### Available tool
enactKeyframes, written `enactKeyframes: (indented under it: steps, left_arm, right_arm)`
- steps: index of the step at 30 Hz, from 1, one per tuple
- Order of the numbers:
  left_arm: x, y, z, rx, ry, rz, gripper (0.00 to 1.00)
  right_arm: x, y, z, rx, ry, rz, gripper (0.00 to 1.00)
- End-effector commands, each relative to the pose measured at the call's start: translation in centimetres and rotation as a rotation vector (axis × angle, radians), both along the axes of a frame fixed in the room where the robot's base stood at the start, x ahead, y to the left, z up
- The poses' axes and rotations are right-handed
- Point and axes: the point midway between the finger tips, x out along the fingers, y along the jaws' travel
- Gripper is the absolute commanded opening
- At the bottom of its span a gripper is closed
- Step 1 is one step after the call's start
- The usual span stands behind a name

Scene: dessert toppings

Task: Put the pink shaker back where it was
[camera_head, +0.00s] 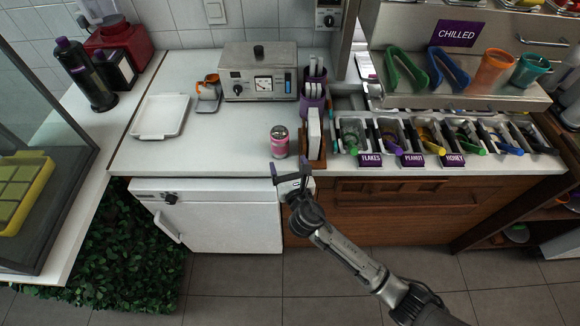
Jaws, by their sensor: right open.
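The pink shaker (279,146) stands upright on the white counter (215,151), near its front edge, with a silver-grey top. It is just left of the wooden holder (314,163) with white cards or napkins. My right gripper (290,172) is open and empty at the counter's front edge, just below and right of the shaker in the picture, apart from it. My left gripper does not show.
A white tray (160,116) lies at the left, with a small scale holding an orange-handled cup (209,91) nearby. A metal appliance (260,77) stands behind. Topping bins (385,132) fill the right. The counter left of the shaker is clear.

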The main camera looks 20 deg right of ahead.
Motion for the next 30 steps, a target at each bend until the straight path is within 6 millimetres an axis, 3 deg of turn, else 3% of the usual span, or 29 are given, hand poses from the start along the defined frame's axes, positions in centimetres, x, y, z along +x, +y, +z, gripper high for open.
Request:
enactKeyframes:
  steps: [4, 13, 17, 20, 23, 30]
  left_arm:
    - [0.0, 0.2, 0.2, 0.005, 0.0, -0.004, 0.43]
    - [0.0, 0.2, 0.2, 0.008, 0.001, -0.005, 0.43]
    - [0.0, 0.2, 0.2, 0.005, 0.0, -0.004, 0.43]
    - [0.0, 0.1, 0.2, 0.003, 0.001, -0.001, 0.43]
    - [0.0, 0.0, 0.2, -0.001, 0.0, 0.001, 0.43]
    - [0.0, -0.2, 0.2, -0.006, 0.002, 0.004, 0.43]
  right_arm:
    - [-1.0, 0.2, 0.0, 0.0, 0.0, 0.001, 0.82]
    - [-1.4, 0.2, 0.0, 0.003, 0.0, 0.0, 0.82]
    - [-2.5, -0.3, -0.8, 0.119, 0.023, -0.027, 0.82]
    - [-5.0, -1.2, -2.5, 0.376, 0.069, -0.096, 0.82]
    - [-9.0, -2.5, -5.0, 0.76, 0.127, -0.23, 0.82]
    - [-21.4, -4.1, -9.9, 1.685, 0.196, -0.758, 0.82]
